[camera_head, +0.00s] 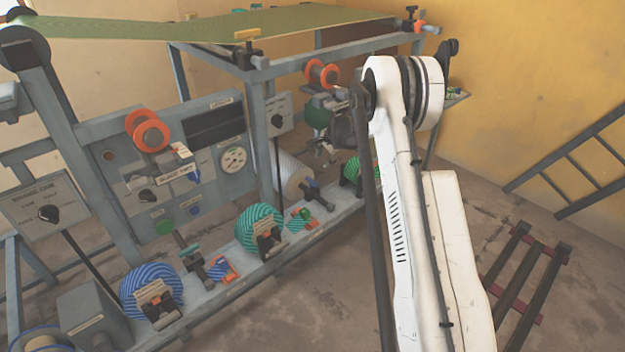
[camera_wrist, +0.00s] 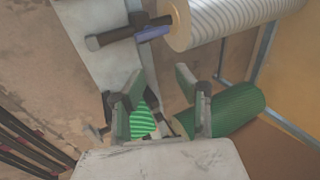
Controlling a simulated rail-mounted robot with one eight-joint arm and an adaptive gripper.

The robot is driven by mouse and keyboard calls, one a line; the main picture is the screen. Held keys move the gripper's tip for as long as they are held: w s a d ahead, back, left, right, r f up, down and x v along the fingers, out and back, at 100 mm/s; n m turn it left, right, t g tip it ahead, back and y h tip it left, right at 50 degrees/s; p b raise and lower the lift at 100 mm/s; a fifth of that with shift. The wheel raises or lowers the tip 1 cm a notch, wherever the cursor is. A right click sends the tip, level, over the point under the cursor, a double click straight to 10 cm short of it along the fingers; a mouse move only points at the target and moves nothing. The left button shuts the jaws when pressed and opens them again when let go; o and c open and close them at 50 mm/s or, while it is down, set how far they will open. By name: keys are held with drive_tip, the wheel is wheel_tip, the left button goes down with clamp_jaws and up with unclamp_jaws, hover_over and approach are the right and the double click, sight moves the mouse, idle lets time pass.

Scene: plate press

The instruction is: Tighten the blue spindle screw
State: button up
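The blue spindle screw (camera_wrist: 152,34) shows at the top of the wrist view as a short blue-violet piece with a dark cross handle (camera_wrist: 108,38), beside the end of a white striped roll (camera_wrist: 205,22).
Along the grey bench are more striped rolls (camera_head: 259,228) and a control panel (camera_head: 208,150). Open floor (camera_head: 310,310) lies in front.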

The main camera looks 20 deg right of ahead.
sight(312, 180)
drive_tip(key=w+a+f+n+b, duration=0.1)
drive_tip(key=f+n, duration=0.3)
drive_tip(key=n, duration=0.2)
drive_tip(key=w+f+n+b, duration=0.1)
drive_tip(key=f+n, duration=0.3)
drive_tip(key=n, duration=0.2)
drive_tip(key=w+a+f+n+b, duration=0.1)
drive_tip(key=w+f+n, duration=0.1)
drive_tip(key=f+n, duration=0.2)
drive_tip(key=shift+a+n+g+y+b, duration=0.3)
drive_tip(key=shift+a+n+g, duration=0.1)
drive_tip(key=shift+n, duration=0.6)
drive_tip(key=shift+s, duration=0.1)
clamp_jaws()
